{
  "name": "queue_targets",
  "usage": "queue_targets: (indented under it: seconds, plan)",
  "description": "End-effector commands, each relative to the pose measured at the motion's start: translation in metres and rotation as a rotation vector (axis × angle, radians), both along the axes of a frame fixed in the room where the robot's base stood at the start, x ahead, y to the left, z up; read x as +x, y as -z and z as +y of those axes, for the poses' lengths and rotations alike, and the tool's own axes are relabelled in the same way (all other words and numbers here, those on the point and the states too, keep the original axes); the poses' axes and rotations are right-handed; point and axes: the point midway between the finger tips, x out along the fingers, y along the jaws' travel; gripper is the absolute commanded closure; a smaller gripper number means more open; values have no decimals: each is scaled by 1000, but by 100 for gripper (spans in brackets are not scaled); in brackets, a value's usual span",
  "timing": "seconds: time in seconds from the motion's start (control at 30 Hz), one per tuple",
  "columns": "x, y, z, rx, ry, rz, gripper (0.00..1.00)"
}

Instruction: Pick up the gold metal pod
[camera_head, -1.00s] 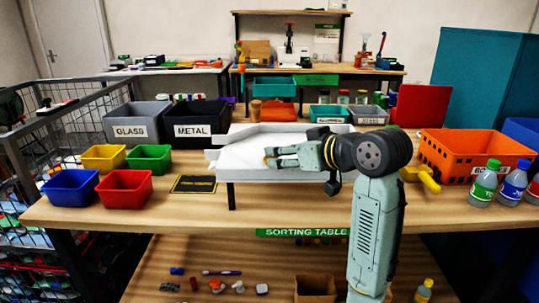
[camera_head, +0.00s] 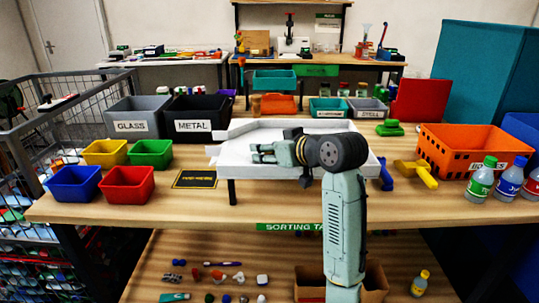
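I cannot make out a gold metal pod in the current view. My gripper (camera_head: 258,152) reaches left over the white tray (camera_head: 236,150) on the sorting table. Its fingertips are over the tray's left part. The fingers are small here, and I cannot tell how far apart they are or whether anything is between them. My wrist and forearm hide the tray's right part.
The grey GLASS bin (camera_head: 133,126) and black METAL bin (camera_head: 193,126) stand at the back left. Small coloured bins, such as the red one (camera_head: 127,188), stand in front. An orange crate (camera_head: 440,157) and bottles (camera_head: 482,182) are at right. A yellow scoop (camera_head: 424,178) lies nearby.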

Motion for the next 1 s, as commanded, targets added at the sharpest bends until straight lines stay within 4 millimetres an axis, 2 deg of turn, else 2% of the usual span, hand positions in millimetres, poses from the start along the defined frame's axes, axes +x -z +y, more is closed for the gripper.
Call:
queue_targets:
  seconds: [0.47, 0.83, 1.0]
  plan:
    - [0, 0, 0, 0, 0, 0, 88]
    - [0, -2, 0, 1, 0, -1, 88]
    - [0, -11, 0, 0, 0, -2, 88]
